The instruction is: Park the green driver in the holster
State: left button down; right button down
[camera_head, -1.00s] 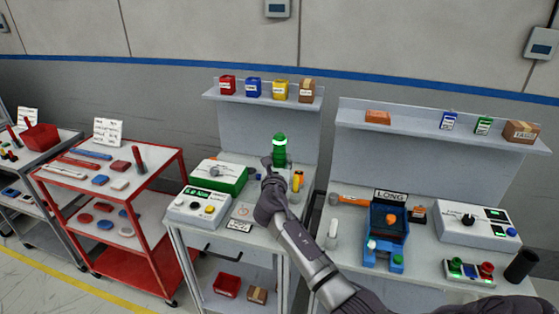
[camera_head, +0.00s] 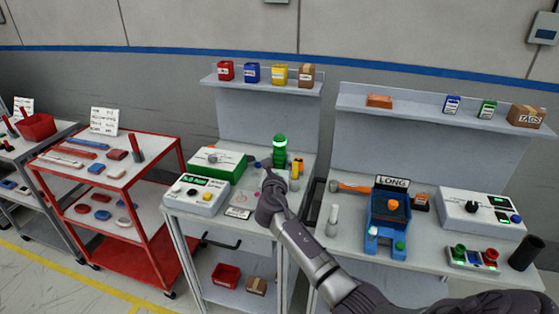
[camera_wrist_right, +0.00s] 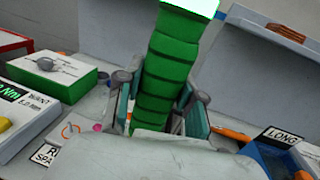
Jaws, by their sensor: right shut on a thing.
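The green driver (camera_head: 280,152) stands roughly upright above the left workbench in the head view, its top band glowing pale green. It fills the middle of the right wrist view (camera_wrist_right: 168,70), its lower end hidden behind the wrist. My right gripper (camera_head: 274,180) is shut on the driver, with one finger on each side of it in the wrist view (camera_wrist_right: 157,103). A black open tube (camera_head: 526,253) stands at the right end of the right workbench; I cannot tell whether it is the holster. My left gripper is not in view.
A green-and-white box (camera_head: 219,166) and a torque display unit (camera_head: 196,194) stand left of the driver. The right bench holds a blue fixture (camera_head: 386,222), a control box (camera_head: 482,213) and a button panel (camera_head: 473,258).

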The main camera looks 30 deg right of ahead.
jog(key=shift+f+b, duration=1.9)
jog(key=shift+f, duration=0.7)
jog(key=shift+f, duration=0.55)
jog(key=c, duration=0.6)
grip_release()
jog(key=shift+s, duration=0.1)
jog(key=shift+c, duration=0.2)
jog(key=shift+f, duration=0.2)
jog(key=v, duration=1.2)
jog(key=shift+r, duration=0.2)
